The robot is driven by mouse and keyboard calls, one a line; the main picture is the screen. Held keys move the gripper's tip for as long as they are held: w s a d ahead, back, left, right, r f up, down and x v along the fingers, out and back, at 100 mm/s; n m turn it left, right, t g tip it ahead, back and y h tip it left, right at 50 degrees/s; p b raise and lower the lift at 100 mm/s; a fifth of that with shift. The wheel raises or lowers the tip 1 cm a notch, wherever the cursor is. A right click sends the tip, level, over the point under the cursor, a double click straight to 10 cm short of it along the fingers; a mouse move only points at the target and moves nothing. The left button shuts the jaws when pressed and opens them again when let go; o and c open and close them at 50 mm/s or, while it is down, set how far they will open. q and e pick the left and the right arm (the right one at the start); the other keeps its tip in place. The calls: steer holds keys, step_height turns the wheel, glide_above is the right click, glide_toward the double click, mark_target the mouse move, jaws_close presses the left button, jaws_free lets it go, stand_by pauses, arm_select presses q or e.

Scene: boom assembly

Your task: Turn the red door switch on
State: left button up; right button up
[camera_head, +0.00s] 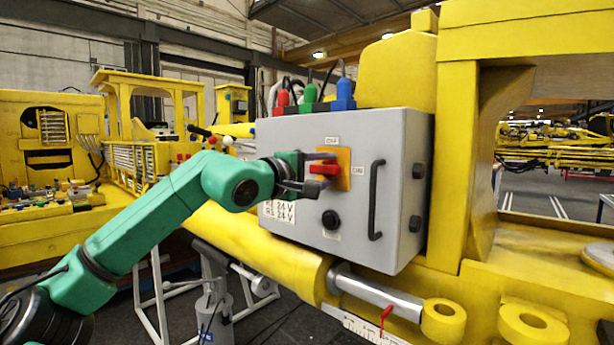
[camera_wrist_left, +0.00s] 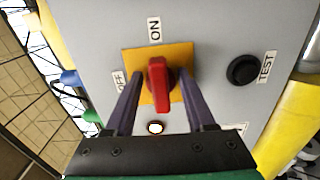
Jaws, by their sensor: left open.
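The red door switch (camera_head: 322,170) sits on an orange-yellow plate (camera_head: 345,159) on the front of a grey control box (camera_head: 300,133). In the left wrist view the red handle (camera_wrist_left: 158,84) lies lengthwise in line with the ON label (camera_wrist_left: 154,30); the OFF label (camera_wrist_left: 118,84) is to the plate's left. My left gripper (camera_head: 332,169) is open at the switch. Its two dark fingers stand on either side of the handle, with gaps visible on both sides in the left wrist view. My right gripper is out of view.
A black test knob (camera_wrist_left: 243,70) and a small lit lamp (camera_wrist_left: 155,128) are on the same panel. A dark vertical handle (camera_head: 376,200) sticks out at the box's right. Yellow boom structure (camera_head: 467,150) stands right of the box, and a yellow cylinder (camera_head: 250,245) runs below.

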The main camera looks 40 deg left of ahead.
arm_select(q)
steer(key=s+b, duration=0.9)
steer(key=s, duration=0.5)
steer(key=shift+d, duration=0.15)
